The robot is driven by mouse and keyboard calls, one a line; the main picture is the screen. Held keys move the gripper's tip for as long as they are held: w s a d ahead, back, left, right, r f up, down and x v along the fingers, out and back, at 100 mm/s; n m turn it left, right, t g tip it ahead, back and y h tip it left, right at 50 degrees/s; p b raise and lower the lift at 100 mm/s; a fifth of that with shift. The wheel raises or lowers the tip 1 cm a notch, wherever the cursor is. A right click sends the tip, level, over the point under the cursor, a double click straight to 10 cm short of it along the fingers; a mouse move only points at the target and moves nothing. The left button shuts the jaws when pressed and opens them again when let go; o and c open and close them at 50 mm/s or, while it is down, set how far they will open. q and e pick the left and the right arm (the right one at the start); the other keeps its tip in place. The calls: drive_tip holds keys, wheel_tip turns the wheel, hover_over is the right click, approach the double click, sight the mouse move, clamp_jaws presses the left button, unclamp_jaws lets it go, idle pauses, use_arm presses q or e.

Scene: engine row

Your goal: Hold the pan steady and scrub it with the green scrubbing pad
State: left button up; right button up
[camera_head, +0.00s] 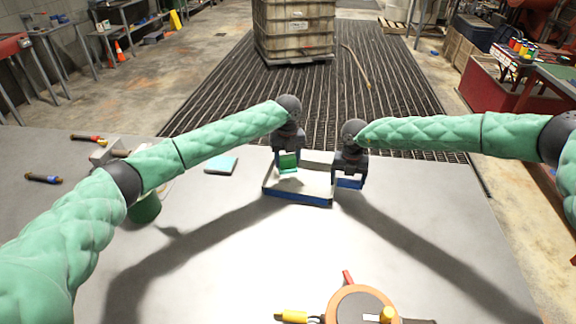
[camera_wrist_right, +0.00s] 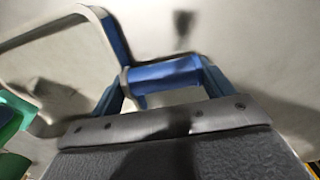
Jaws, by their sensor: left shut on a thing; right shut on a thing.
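The pan (camera_head: 298,199) is a shallow rectangular tray with a pale inside and a blue outer wall, lying on the grey table; its pale rim and blue wall also show in the right wrist view (camera_wrist_right: 113,38). My left gripper (camera_head: 288,168) is shut on the green scrubbing pad (camera_head: 288,160) over the pan's inside, towards its left part. Whether the pad touches the pan's floor is hard to tell. My right gripper (camera_head: 349,180) is shut on the pan at its right side. The gripped edge is partly hidden by the fingers.
A teal block (camera_head: 221,165) lies left of the pan. A green cup (camera_head: 146,208) stands partly behind my left arm. Hand tools (camera_head: 43,179) lie at the far left. An orange round thing (camera_head: 362,306) lies at the near edge. The table right of the pan is clear.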

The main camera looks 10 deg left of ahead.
use_arm(q)
drive_tip(key=shift+r, duration=1.75)
drive_tip(key=shift+s, duration=0.1)
drive_tip(key=shift+s+f, duration=0.2)
drive_tip(key=shift+s, duration=0.1)
